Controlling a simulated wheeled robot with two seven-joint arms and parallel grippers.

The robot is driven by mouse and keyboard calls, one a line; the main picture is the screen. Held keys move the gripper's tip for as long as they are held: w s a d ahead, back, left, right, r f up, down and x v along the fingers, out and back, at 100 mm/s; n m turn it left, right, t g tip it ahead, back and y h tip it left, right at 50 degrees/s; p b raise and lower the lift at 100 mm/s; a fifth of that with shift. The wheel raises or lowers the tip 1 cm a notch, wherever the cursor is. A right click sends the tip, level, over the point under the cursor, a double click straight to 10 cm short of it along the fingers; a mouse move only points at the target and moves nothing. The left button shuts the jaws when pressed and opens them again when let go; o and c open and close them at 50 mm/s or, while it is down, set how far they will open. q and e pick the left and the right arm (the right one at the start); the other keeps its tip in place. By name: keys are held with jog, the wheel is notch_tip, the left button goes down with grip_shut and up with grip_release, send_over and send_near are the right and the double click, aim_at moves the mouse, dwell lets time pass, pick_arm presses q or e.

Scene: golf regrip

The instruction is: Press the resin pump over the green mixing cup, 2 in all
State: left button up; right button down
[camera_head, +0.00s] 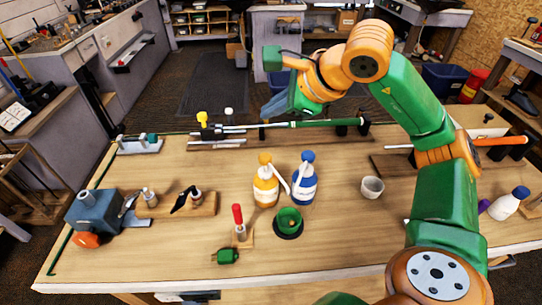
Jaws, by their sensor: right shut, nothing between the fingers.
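An amber pump bottle (265,188) and a blue pump bottle (303,186) with white labels stand upright side by side at the middle of the bench. I cannot tell from the labels which holds resin. My right gripper (279,106) is raised behind the bottles, apart from both pump heads, shut and empty. My left gripper is out of view.
A red-handled tool (238,215) stands left of the cup, with a small green item (228,256) in front. A grey cup (372,187) stands to the right. A golf club (310,124) lies across holders behind. A blue vise (94,212) is at left. The front middle is mostly clear.

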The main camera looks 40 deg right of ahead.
aim_at(270, 158)
notch_tip(270, 158, down, 9)
jog(key=b, duration=0.8)
jog(key=shift+w+a+b, duration=0.1)
jog(key=shift+w+b, duration=0.05)
jog(key=shift+b, duration=0.2)
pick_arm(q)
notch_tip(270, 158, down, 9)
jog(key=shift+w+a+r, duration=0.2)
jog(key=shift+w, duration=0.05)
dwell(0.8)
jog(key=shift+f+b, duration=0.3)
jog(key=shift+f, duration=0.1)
pick_arm(e)
jog(key=shift+f, duration=0.4)
